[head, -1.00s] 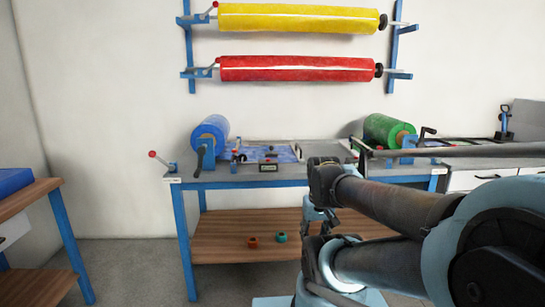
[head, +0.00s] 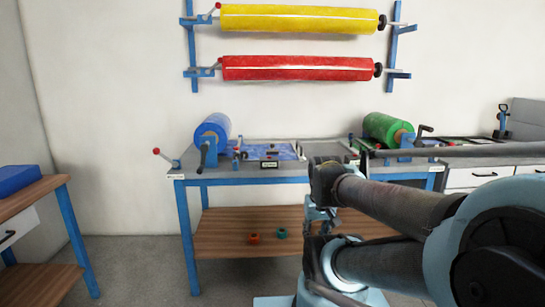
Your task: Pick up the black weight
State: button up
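I cannot pick out the black weight with certainty. Small dark items lie on and beside the blue sheet (head: 283,152) on the grey workbench (head: 225,176), too small to identify. My arm reaches in from the right in front of the bench and covers part of its right half. I cannot make out any gripper fingers, so whether they are open or shut does not show.
A blue roll (head: 212,127) and a green roll (head: 384,128) sit on the bench. An orange ring (head: 254,238) and a teal ring (head: 281,233) lie on the wooden lower shelf (head: 225,235). Floor is clear between the bench and the left table (head: 35,193).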

aim_at(272, 151)
jog(key=k, duration=1)
jog(key=u, duration=0.45)
jog(key=i, duration=1.3)
jog(key=z, duration=0.5)
jog(key=i, duration=0.9)
jog(key=z, duration=0.45)
